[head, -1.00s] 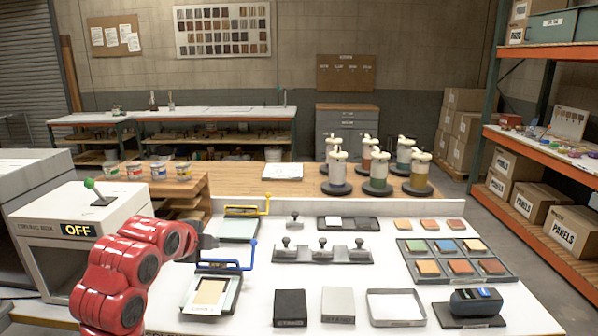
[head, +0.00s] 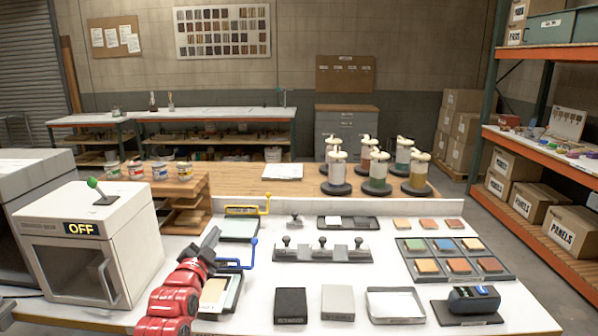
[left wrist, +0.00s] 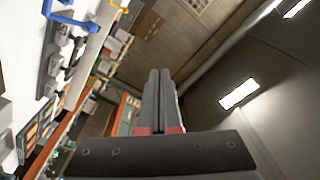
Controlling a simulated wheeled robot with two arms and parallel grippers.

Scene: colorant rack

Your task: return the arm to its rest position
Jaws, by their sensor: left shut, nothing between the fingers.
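My left arm (head: 170,301) is red and comes in from the bottom left over the front of the white bench. My left gripper (head: 213,233) is dark, points up and away, and appears in front of the left side of the blue-handled device. In the left wrist view the two dark fingers (left wrist: 160,74) are together with nothing between them, aimed toward the wall and ceiling. My right gripper is in neither view.
The blue-handled device (head: 252,250) holds a tan panel (head: 214,291), partly hidden by my arm. A white box with an OFF display (head: 82,228) stands at left. A knobbed rack (head: 322,252), a panel tray (head: 411,259) and a scanner (head: 474,299) lie to the right.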

